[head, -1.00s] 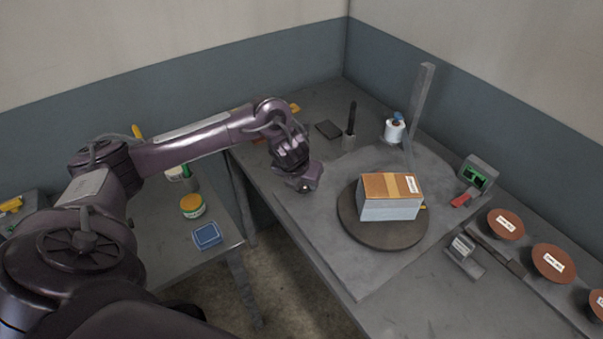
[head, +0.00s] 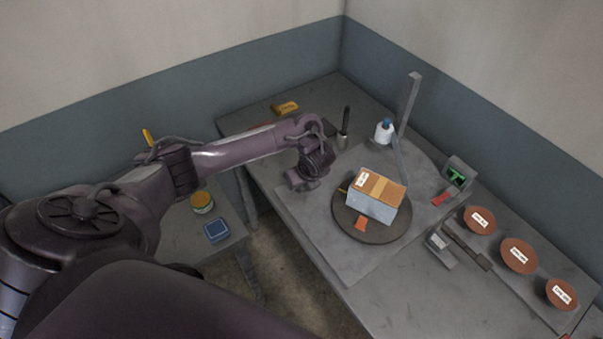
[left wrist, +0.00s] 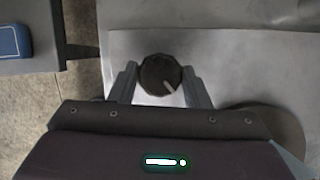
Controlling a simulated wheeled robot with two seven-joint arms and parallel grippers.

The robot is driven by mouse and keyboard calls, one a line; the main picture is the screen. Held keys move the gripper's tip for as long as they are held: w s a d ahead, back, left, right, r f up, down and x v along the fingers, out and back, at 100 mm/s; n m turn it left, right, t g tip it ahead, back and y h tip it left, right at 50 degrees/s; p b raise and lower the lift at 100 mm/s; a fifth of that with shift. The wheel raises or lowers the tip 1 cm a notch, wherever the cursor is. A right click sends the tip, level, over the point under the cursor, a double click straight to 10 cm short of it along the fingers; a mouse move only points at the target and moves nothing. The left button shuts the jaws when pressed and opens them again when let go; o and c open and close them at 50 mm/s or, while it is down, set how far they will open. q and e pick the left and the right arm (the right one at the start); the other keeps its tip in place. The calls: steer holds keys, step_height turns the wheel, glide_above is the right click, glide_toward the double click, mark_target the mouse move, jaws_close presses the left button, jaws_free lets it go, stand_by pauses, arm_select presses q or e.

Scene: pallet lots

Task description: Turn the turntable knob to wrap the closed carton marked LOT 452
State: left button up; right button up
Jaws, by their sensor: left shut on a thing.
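A closed carton (head: 371,206) with a brown taped top and pale sides sits on the round dark turntable (head: 343,223). A white label lies on its top; I cannot read its lot number. My left gripper (head: 303,184) is low at the left side of the turntable. In the left wrist view a black round knob (left wrist: 161,74) with a pale pointer line sits between the fingers of my left gripper (left wrist: 163,84), which is shut on it. The pointer aims down and slightly right. The knob is hidden in the head view. My right gripper is not in view.
A white roll (head: 384,133) stands near a grey post (head: 408,104) behind the turntable. A small box with a green display (head: 457,177) is to the right. Several brown labelled discs (head: 519,255) line the right side. A side table holds a blue pad (head: 216,230).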

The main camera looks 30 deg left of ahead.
mark_target(307, 198)
arm_select(q)
steer(key=shift+w+r+n+p, duration=0.1)
steer(key=shift+r+n+p, duration=0.05)
steer(key=shift+n+p, duration=0.4)
steer(key=o, duration=1)
steer(key=p+v, duration=0.3)
steer(key=v, duration=0.4)
steer(key=shift+d+r, duration=0.2)
steer(key=shift+r, duration=0.1)
stand_by(0.9)
